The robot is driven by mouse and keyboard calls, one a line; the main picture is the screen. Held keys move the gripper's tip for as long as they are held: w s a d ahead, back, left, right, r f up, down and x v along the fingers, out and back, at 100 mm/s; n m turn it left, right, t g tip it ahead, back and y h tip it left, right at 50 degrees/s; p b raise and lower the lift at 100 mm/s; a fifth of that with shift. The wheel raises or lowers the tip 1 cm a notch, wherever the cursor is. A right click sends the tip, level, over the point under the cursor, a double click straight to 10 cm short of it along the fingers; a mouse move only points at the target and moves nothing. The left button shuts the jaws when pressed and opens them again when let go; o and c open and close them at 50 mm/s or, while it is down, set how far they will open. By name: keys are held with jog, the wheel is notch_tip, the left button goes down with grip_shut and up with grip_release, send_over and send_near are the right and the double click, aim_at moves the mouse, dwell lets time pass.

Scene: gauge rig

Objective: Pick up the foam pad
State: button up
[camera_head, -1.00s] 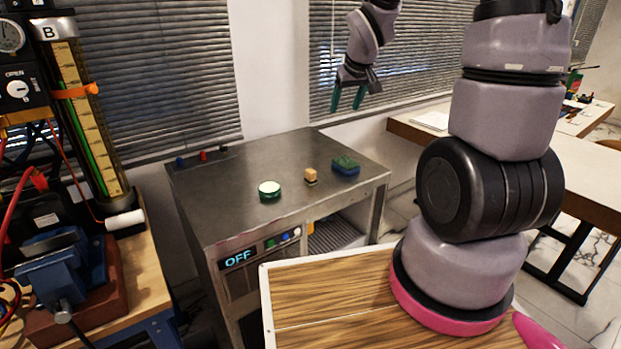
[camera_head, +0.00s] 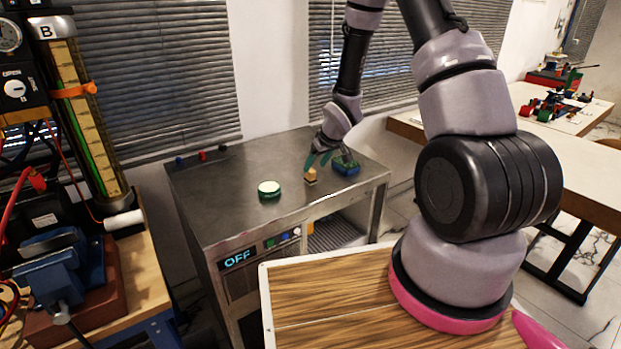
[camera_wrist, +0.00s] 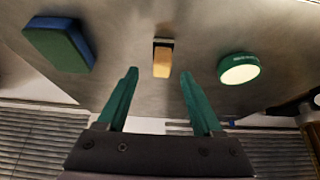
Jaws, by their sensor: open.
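A blue and green block (camera_head: 346,164) lies at the right of the steel bench top; in the wrist view (camera_wrist: 60,45) it is at upper left. A small tan block with a dark base (camera_head: 311,176) stands left of it. I cannot tell for certain which is the foam pad. My gripper (camera_head: 317,163) is open, green fingers pointing down, just above and behind the tan block. In the wrist view, the tan block (camera_wrist: 162,60) lies ahead, lined up between the fingertips (camera_wrist: 158,75); nothing is held.
A round green tin with a cream top (camera_head: 269,189) stands left of the tan block, at right in the wrist view (camera_wrist: 239,69). The steel bench (camera_head: 225,190) is otherwise mostly clear. A blue vise (camera_head: 50,262) stands on the wooden bench at left.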

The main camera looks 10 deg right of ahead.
aim_at(311, 171)
jog(key=x, duration=0.5)
jog(key=shift+w+a+f, duration=0.15)
jog(key=shift+a, duration=0.05)
grip_shut()
